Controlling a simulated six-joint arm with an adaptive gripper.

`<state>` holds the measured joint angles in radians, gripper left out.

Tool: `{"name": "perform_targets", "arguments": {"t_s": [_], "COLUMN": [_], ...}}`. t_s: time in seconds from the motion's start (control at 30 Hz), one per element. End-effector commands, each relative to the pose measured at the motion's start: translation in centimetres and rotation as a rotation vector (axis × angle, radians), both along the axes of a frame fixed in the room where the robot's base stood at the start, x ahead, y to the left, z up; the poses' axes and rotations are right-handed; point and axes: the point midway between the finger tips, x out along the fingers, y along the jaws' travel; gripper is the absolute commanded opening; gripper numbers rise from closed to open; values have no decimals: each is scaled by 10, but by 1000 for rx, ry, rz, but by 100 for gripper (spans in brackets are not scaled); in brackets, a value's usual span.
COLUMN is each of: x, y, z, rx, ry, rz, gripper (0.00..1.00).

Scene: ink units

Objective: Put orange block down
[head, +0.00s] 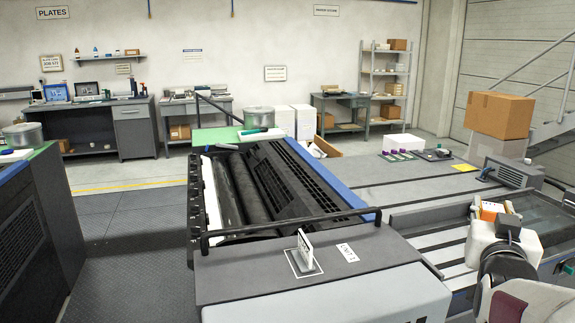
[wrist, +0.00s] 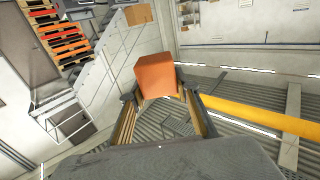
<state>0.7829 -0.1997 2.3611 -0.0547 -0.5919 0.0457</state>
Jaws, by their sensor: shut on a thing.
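The orange block (wrist: 157,75) is between the fingertips of my gripper (wrist: 156,92) in the wrist view. Both fingers close on its sides, and its far end stands out beyond the tips. In the head view the orange block (head: 490,212) shows as a small patch between the fingers of my gripper (head: 494,207), at the right. The gripper is over the right part of the press, above its grey-and-dark recessed bed (head: 450,243). No surface touching the block is visible. My white wrist hides part of the bed below.
A black rail (head: 290,224) crosses the press front. A small upright sign (head: 304,250) stands on the grey cover. A flat grey deck (head: 385,180) behind the gripper is mostly clear, with a yellow pad (head: 464,168) and a dark tray (head: 434,155) at its back.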

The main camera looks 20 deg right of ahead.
Motion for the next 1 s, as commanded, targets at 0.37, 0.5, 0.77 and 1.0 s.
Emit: {"name": "perform_targets", "arguments": {"t_s": [0.37, 0.5, 0.77, 1.0], "x": [-15, -17, -17, -17], "y": [38, 43, 44, 44], "z": [23, 24, 25, 25], "rx": [-1, -1, -1, -6], "ry": [-1, 1, 1, 5], "rz": [46, 52, 53, 52], "gripper": [10, 10, 10, 10]}}
